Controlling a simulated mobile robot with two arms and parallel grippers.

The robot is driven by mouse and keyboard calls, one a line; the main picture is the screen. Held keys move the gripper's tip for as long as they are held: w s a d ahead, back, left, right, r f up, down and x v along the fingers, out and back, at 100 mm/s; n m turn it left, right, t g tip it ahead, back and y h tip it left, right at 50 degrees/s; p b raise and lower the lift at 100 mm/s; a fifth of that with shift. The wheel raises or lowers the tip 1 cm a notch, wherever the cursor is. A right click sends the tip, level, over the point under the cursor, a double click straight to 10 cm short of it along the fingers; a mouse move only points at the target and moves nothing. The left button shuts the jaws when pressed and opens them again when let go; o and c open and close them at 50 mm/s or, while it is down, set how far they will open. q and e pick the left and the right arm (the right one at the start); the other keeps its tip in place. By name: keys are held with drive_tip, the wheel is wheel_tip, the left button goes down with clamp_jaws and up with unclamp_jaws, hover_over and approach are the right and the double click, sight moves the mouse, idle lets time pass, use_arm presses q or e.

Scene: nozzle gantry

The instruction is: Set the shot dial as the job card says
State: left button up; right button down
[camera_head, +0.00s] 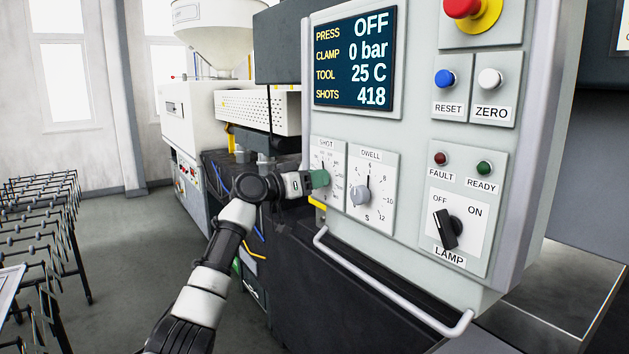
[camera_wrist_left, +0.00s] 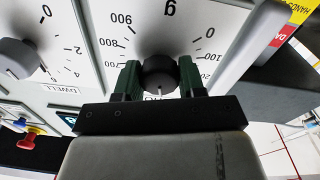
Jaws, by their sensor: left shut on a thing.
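The shot dial (camera_head: 340,165) is a pale plate marked SHOT with a ring of numbers, at the lower left of the grey panel. My left gripper (camera_head: 318,180) is at this dial, its green fingers on either side of the knob. In the left wrist view the dark round knob (camera_wrist_left: 159,72) sits between the two fingertips, held by them. There the plate appears upside down, with 900, 800, 100 and a g readable. The knob's white mark points toward the SHOT label, which is mostly hidden behind the gripper. My right gripper is not in view.
The dwell dial (camera_head: 361,195) is close beside the shot dial. The screen (camera_head: 354,60) above reads PRESS OFF, 0 bar, 25 C, SHOTS 418. The lamp switch (camera_head: 446,228) is to the right, and a grey handrail (camera_head: 390,290) runs below.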

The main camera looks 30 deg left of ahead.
use_arm(q)
drive_tip(key=n, duration=0.3)
drive_tip(key=n+p, duration=0.1)
drive_tip(key=n, duration=0.1)
drive_tip(key=shift+n, duration=0.4)
drive_tip(key=n+p, duration=0.1)
drive_tip(key=n, duration=0.2)
drive_tip(key=shift+n+y+p, duration=0.3)
drive_tip(key=shift+p, duration=0.1)
drive_tip(key=shift+n+p, duration=0.7)
drive_tip(key=shift+n, duration=0.9)
drive_tip(key=o, duration=0.9)
